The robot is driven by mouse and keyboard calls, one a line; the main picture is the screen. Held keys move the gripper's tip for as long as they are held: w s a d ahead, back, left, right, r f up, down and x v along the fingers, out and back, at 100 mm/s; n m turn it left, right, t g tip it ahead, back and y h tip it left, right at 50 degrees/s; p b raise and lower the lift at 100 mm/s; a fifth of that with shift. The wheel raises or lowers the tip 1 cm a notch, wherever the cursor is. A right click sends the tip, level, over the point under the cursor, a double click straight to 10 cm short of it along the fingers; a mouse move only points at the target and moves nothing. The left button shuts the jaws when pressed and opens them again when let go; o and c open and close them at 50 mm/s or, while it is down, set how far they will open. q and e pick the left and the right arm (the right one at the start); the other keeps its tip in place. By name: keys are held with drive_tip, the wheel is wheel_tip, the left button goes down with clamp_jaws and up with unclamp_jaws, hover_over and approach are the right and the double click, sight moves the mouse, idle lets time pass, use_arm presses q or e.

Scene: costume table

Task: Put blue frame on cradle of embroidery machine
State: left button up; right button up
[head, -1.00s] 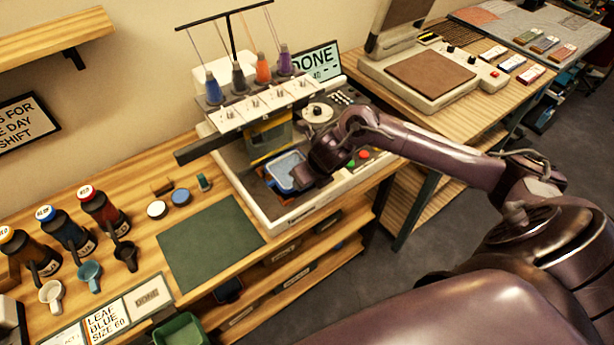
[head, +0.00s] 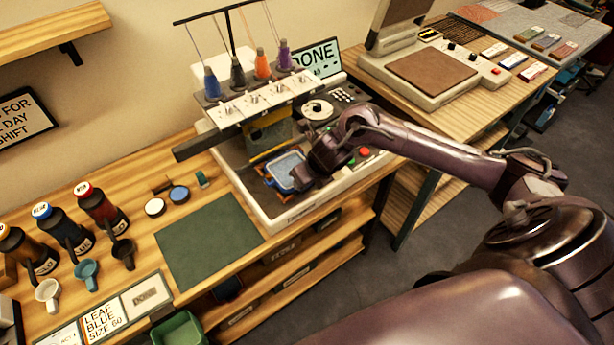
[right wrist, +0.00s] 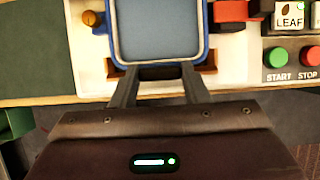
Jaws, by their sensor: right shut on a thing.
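The blue frame (head: 287,170), a rounded blue rim around grey-blue fabric, lies at the embroidery machine (head: 262,208) under its needle head. In the right wrist view the frame (right wrist: 158,30) sits between brown cradle blocks (right wrist: 116,72) on the white machine bed. My right gripper (head: 302,178) reaches in from the right; in the right wrist view its fingers (right wrist: 163,82) are shut on the near edge of the frame. I cannot tell whether the frame is fully seated on the cradle. My left gripper is not in view.
START and STOP buttons (right wrist: 292,57) are close to the right of the gripper. Thread spools (head: 237,72) stand above the machine. A green mat (head: 208,240), bottles (head: 62,232) and cups (head: 88,275) are on the table to the left. A press (head: 432,75) stands on the right table.

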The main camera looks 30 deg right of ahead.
drive_tip(key=shift+f+b, duration=0.3)
drive_tip(key=shift+f, duration=0.05)
drive_tip(key=o, duration=1)
wheel_tip(320, 180, up, 5)
drive_tip(key=p, duration=0.3)
drive_tip(key=shift+f+p, duration=0.2)
drive_tip(key=shift+p, duration=0.15)
